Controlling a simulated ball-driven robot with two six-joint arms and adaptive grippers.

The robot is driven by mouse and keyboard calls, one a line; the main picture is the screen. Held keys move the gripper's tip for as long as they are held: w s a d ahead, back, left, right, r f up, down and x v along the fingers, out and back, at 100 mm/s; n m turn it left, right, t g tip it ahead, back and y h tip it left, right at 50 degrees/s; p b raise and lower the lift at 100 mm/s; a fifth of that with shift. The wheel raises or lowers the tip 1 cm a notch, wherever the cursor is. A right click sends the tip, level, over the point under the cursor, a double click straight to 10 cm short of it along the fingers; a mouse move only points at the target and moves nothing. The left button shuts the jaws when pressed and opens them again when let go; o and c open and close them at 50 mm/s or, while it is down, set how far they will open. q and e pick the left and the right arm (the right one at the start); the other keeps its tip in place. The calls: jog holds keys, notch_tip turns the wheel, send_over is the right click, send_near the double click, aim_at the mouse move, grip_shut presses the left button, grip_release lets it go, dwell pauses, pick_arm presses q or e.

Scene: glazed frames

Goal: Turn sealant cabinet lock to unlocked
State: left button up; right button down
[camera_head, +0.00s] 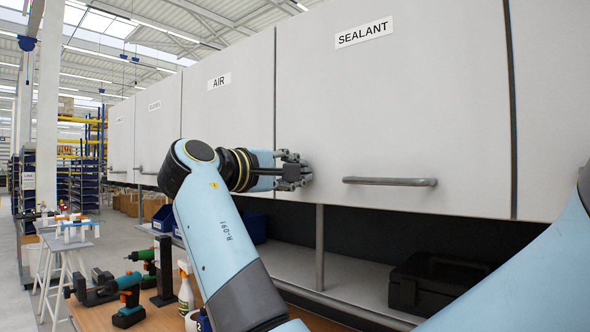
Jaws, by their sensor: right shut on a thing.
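The sealant cabinet (410,115) is a wide light-grey door with a black-on-white SEALANT label (364,32) near its top. Its grey bar handle (390,181) runs along the lower edge. My right gripper (304,174) is at the door's lower left corner, left of the handle, with its fingers against the door face. It is shut on the cabinet lock, which the fingers hide, so I cannot tell which way the lock is turned. The door looks closed. My left gripper is not in view.
The air cabinet (228,120) and more closed cabinets continue to the left. Below is a shelf with a black case (436,283). A wooden bench (150,318) at lower left holds cordless drills (128,300) and a spray bottle (186,292).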

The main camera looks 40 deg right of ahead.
jog(key=c, duration=1.4)
grip_release()
